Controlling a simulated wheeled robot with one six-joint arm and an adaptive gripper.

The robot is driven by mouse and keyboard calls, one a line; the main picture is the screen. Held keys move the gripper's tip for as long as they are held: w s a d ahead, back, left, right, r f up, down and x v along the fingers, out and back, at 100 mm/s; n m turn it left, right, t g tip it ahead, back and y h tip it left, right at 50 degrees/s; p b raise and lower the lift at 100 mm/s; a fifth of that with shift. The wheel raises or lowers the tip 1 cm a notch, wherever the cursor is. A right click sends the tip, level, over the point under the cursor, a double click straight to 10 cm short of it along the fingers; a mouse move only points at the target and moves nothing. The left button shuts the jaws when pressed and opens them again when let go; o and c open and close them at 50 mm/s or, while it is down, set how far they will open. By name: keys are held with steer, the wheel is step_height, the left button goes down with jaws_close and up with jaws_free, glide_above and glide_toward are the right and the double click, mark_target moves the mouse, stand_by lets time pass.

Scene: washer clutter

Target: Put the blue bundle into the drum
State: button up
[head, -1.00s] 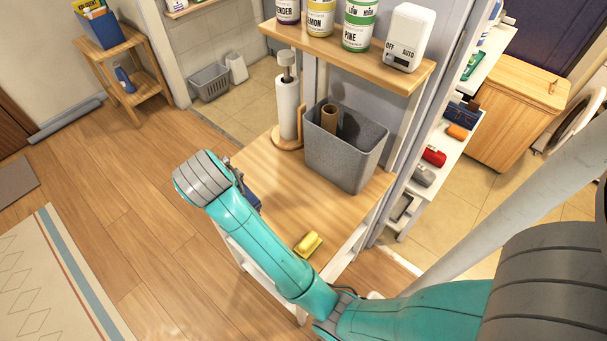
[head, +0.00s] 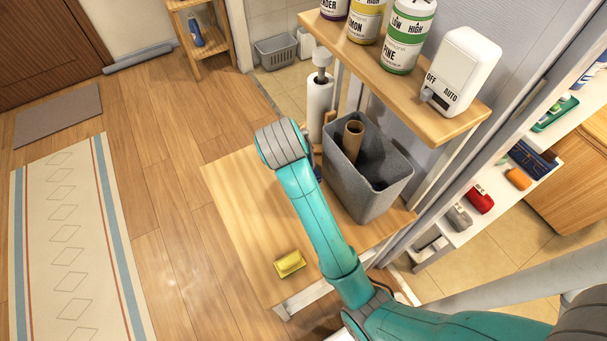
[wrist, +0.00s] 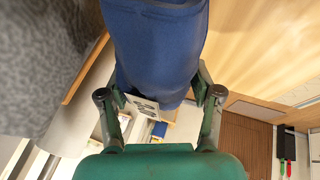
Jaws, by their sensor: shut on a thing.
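The blue bundle (wrist: 155,45) fills the top middle of the wrist view, with a pale printed tag at its lower end. My gripper (wrist: 160,92) is shut on it, one finger at each side. In the head view only a small bit of blue shows beside my arm's end, above the wooden table; my arm hides the rest and the gripper. The drum is not in view now.
A grey bin (head: 365,185) with a cardboard tube stands close right of my arm on the table (head: 240,215). A yellow sponge (head: 290,263) lies at its front. A shelf (head: 440,120) with bottles overhangs. White shelves (head: 465,228) stand right.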

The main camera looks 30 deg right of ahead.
steer(key=shift+f, duration=3.45)
steer(key=shift+f, duration=0.15)
steer(key=o, duration=1.2)
